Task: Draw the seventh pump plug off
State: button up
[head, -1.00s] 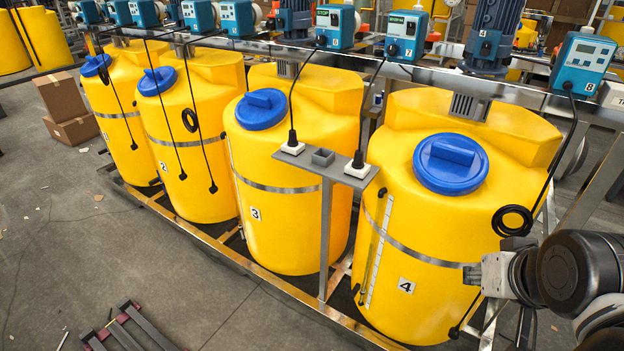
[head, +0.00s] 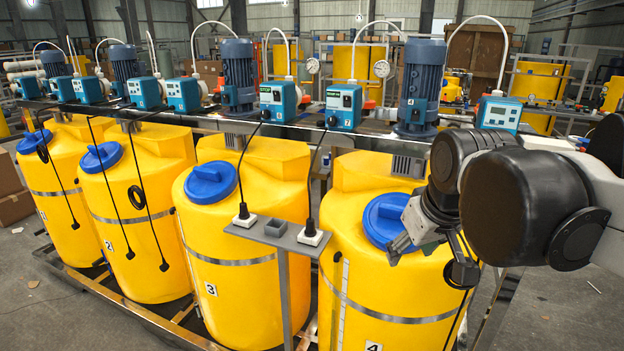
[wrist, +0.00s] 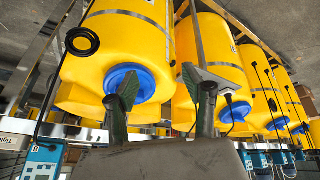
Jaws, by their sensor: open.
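The seventh pump (head: 343,106) is a blue box with a green display in the head view. Its black cable runs down to a plug (head: 313,237) with a white base, at the right end of a grey bracket (head: 268,235). My gripper (head: 394,252) is open and empty, right of the plug and in front of tank 4's blue lid. In the wrist view its fingers (wrist: 167,95) are spread, with the bracket (wrist: 215,79) beyond the right finger.
Yellow tank 4 (head: 350,290) and tank 3 (head: 230,285) stand behind and below the bracket. Blue lids (head: 211,182) rise near it. A metal rail (head: 170,115) carries the pumps. Open air lies before the bracket.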

jog(key=w+a+r+n+g+p, duration=0.1)
jog(key=w+a+r+n+p, duration=0.2)
jog(key=w, duration=0.6)
jog(key=n+g+p, duration=0.4)
jog(key=n, duration=0.3)
send_over(310, 220)
notch_tip(310, 220, down, 6)
notch_tip(310, 220, down, 14)
jog(key=shift+w+r+p, duration=0.1)
jog(key=shift+w+p, duration=0.05)
jog(key=shift+p, duration=0.7)
jog(key=shift+c, duration=0.5)
jog(key=shift+r, duration=0.1)
grip_shut()
